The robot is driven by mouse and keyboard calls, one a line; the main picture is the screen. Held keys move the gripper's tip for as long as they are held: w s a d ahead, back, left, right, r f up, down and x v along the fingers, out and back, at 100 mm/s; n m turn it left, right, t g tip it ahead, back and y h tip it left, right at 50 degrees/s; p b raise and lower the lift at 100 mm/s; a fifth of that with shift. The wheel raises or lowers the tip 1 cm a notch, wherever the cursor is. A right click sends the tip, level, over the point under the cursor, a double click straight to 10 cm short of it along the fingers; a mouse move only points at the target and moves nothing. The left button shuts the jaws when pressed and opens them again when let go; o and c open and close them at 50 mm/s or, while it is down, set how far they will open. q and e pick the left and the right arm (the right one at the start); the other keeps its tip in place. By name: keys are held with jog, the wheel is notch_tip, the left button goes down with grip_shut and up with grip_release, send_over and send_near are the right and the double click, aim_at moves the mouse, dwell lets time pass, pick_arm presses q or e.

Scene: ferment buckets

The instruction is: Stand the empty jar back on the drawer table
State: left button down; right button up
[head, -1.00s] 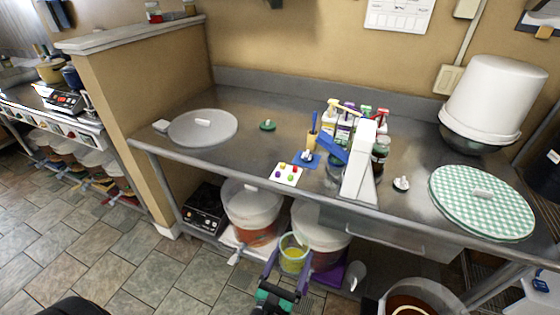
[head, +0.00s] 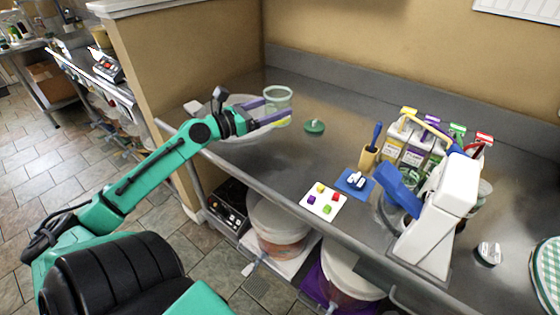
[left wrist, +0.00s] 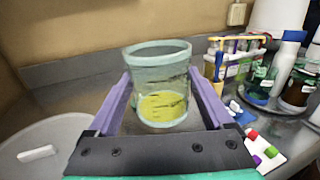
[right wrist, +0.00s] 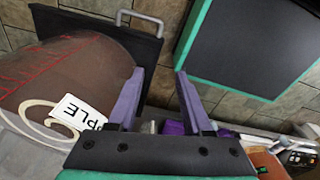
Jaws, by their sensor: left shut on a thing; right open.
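The jar (head: 278,97) is clear, with a pale green rim and yellow at its bottom. My left gripper (head: 281,108) is shut on it, one purple finger on each side, and holds it upright over the left part of the steel table (head: 290,165). In the left wrist view the jar (left wrist: 162,75) sits between the fingers; whether its base touches the table I cannot tell. My right gripper (right wrist: 160,80) is open and empty, seen only in the right wrist view, near a brown bucket (right wrist: 70,75) with a label.
The back-middle tabletop is clear.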

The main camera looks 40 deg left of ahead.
pick_arm(q)
notch_tip(320, 180, down, 16)
jog(key=b, duration=0.5)
jog(key=shift+s+f, duration=0.15)
pick_arm(e)
notch_tip(320, 180, down, 6)
jog(key=shift+s+f, duration=0.25)
jog(key=shift+s, duration=0.1)
pick_arm(q)
grip_release()
jog(key=b+v, duration=0.1)
jog(key=v, duration=1.1)
pick_arm(e)
jog(key=shift+a+f, duration=0.15)
jog(key=shift+f, duration=0.45)
